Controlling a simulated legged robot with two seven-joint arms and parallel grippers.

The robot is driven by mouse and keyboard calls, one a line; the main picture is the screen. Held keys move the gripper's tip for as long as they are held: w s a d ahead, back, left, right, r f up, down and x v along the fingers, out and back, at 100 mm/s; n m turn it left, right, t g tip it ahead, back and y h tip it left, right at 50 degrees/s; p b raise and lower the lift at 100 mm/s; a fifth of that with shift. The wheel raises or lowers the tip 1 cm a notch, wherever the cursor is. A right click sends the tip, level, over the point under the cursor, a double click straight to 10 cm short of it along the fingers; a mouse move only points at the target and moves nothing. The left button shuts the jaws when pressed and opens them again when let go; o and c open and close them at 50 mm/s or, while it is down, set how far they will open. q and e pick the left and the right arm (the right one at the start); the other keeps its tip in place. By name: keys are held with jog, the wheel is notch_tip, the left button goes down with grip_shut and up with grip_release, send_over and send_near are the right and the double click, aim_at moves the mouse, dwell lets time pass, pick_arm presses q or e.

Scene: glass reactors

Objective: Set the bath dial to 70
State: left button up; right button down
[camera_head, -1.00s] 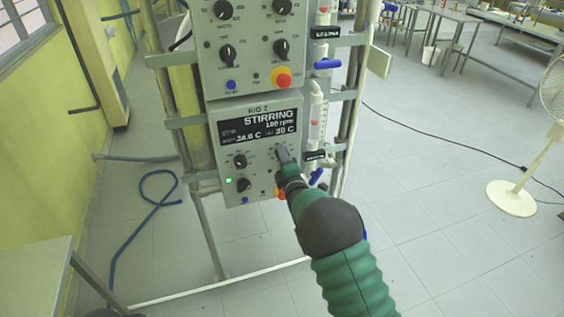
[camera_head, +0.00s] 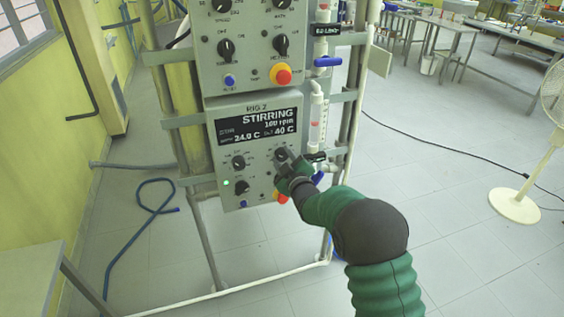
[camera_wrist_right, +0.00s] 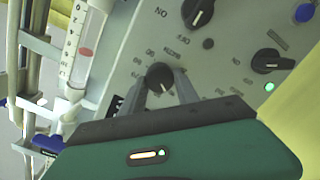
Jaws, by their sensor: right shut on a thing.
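The RIG 2 control box (camera_head: 226,118) hangs on the metal frame. Its display (camera_head: 258,129) reads STIRRING, 100 rpm, 24.0 C and a set value of 40 C. The bath dial (camera_wrist_right: 160,76) is a round black knob with a printed scale around it, at the panel's right side. My right gripper (camera_head: 283,160) is shut on this dial in the head view, partly hiding it. In the right wrist view the two fingers of my right gripper (camera_wrist_right: 162,88) sit on either side of the dial. My left gripper does not show.
A flow tube (camera_head: 317,122) with a blue valve stands right of the box. A second control box (camera_head: 215,70) is above. Open floor lies to the right.

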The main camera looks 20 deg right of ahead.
jog(key=m, duration=0.2)
jog(key=f+m+b, duration=0.1)
jog(key=m, duration=0.1)
jog(key=shift+s+d+y, duration=0.1)
jog(key=shift+d+y, duration=0.15)
jog(key=shift+y, duration=0.05)
jog(key=m+b, duration=0.1)
jog(key=m, duration=0.4)
jog(key=shift+f+y, duration=0.1)
jog(key=shift+y, duration=0.2)
jog(key=m, duration=0.6)
jog(key=shift+y, duration=0.4)
jog(key=m, duration=0.5)
jog(key=shift+f+m+t, duration=0.1)
jog(key=shift+m+t, duration=0.3)
jog(key=c, duration=1.3)
grip_release()
jog(key=o, duration=0.4)
jog(key=shift+r, duration=0.25)
